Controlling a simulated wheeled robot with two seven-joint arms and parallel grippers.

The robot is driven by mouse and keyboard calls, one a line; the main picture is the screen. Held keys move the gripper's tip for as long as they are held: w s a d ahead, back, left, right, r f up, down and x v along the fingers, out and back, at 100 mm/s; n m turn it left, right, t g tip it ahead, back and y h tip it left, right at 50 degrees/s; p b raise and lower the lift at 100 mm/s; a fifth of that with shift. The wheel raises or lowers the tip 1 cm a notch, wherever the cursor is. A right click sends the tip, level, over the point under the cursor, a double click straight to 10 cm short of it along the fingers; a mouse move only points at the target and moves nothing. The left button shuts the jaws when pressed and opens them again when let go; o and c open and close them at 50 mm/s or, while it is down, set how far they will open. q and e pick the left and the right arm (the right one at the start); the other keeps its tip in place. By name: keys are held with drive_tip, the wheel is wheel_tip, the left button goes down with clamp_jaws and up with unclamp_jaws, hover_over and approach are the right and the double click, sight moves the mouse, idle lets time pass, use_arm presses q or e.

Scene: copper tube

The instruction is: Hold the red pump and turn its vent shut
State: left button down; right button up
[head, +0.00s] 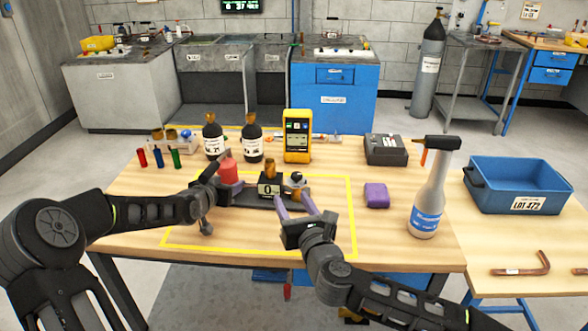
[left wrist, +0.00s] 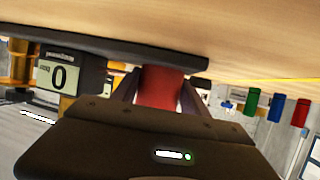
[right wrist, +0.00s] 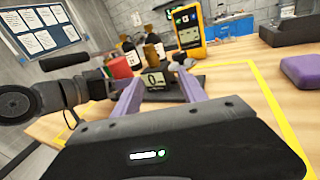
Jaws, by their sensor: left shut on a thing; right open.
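The red pump (head: 229,171) is a red cylinder on the left end of a dark base that carries a display reading 0 (head: 270,187) and a brass fitting. My left gripper (head: 218,178) is shut on the red cylinder, which shows between its fingers in the left wrist view (left wrist: 160,86). A small silver and black knob (head: 296,181), perhaps the vent, stands at the base's right end. My right gripper (head: 296,207) is open and empty just in front of this knob. In the right wrist view the knob (right wrist: 188,63) shows near the right fingertip; contact cannot be told.
Two dark bottles (head: 252,144) and a yellow meter (head: 297,136) stand behind the pump. A purple block (head: 376,195) and a spray bottle (head: 429,203) are to the right. Small coloured cylinders (head: 159,158) stand at the left. The table's front right is clear.

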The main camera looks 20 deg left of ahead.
sight(297, 176)
drive_tip(key=w, duration=0.1)
drive_tip(key=w+d+t, duration=0.1)
drive_tip(key=w+d, duration=0.1)
drive_tip(key=shift+w+d+r+h, duration=0.1)
drive_tip(key=shift+r+h, duration=0.15)
drive_tip(key=shift+h, duration=0.15)
drive_tip(key=x, duration=1.2)
drive_tip(key=shift+r, duration=0.15)
clamp_jaws()
idle(0.3)
